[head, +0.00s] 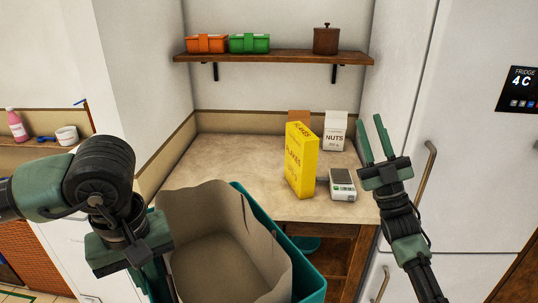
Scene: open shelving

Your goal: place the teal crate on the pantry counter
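The teal crate (312,284) is at the bottom middle of the head view, in front of the counter's left part. It is open at the top, with a brown paper-like liner (215,262) inside that looks empty. The pantry counter (232,152) is a beige surface behind it. My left gripper (160,285) points down at the crate's left side; its fingertips are partly out of view, so its grip on the wall is unclear. My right gripper (373,138) points up at the counter's right, beside the fridge, its two fingers apart and empty.
A yellow flakes box (300,160), a white nuts carton (336,132), a brown box (299,117) and a scale (342,184) occupy the counter's right half. Its left half is clear. A wall shelf (280,58) above holds orange and green containers and a pot (326,40).

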